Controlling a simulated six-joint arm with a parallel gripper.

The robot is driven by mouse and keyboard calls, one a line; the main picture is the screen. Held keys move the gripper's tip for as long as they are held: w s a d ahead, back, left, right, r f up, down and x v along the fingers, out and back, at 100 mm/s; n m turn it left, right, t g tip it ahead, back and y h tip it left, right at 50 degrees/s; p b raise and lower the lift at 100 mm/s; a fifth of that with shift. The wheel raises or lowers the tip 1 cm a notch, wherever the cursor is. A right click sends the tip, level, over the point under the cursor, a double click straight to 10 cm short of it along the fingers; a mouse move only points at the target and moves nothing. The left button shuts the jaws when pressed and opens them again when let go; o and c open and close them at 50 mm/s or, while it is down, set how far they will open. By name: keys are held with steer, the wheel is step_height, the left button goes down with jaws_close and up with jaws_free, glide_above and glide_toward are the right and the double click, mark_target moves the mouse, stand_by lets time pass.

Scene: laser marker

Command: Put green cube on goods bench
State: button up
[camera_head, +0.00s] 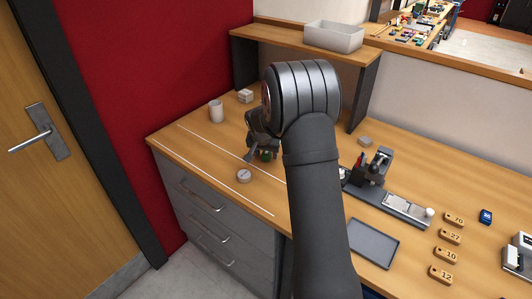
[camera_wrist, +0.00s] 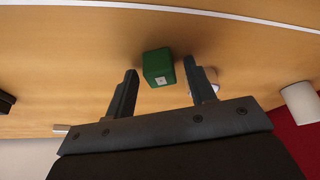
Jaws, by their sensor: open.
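The green cube (camera_wrist: 158,67) stands on the wooden bench, just beyond and between the fingertips of my gripper (camera_wrist: 159,72) in the wrist view. A small pale square mark shows on its near face. My gripper is open, with one finger on each side of the cube's line and a gap to both. Which part is the goods bench, I cannot tell for sure; white lines (camera_head: 215,165) mark a strip on the bench there.
A white cup (camera_head: 216,111), a pale block (camera_head: 245,96) and a round grey disc (camera_head: 244,176) stand around my gripper. A raised shelf (camera_head: 275,42) carries a grey bin (camera_head: 333,37). To the right are a marking device (camera_head: 376,169), a dark tray (camera_head: 373,243) and several numbered tags (camera_head: 450,237).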

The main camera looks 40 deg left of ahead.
mark_target(266, 154)
steer(key=v, duration=1.2)
steer(key=shift+r, duration=0.15)
steer(key=x, duration=1.2)
steer(key=shift+r, duration=1.35)
